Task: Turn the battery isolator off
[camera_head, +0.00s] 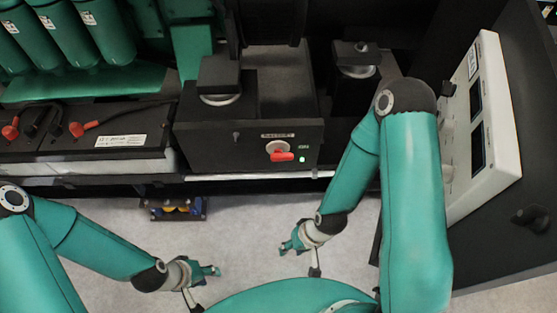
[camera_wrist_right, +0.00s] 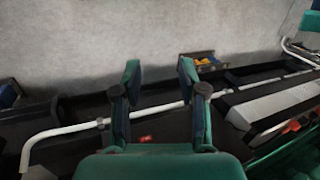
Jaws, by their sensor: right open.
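The battery isolator is a red handle (camera_head: 282,156) on a pale round base, on the front of a black box (camera_head: 225,146). The handle lies roughly horizontal, and a small green light (camera_head: 302,159) glows to its right. A small red patch (camera_wrist_right: 146,138) between my fingers in the right wrist view looks like the handle. My right gripper (camera_head: 300,260) is open and empty, below and apart from the handle in the head view; its fingers (camera_wrist_right: 159,70) are spread in the wrist view. My left gripper (camera_head: 204,286) looks open and empty, lower left over the floor.
Batteries with red terminal caps (camera_head: 10,132) stand left of the box. A pale rail (camera_head: 255,176) runs along the front below it. A white sloped panel (camera_head: 490,130) stands at right. A small dark tray (camera_head: 174,208) lies on the floor, which is otherwise largely clear.

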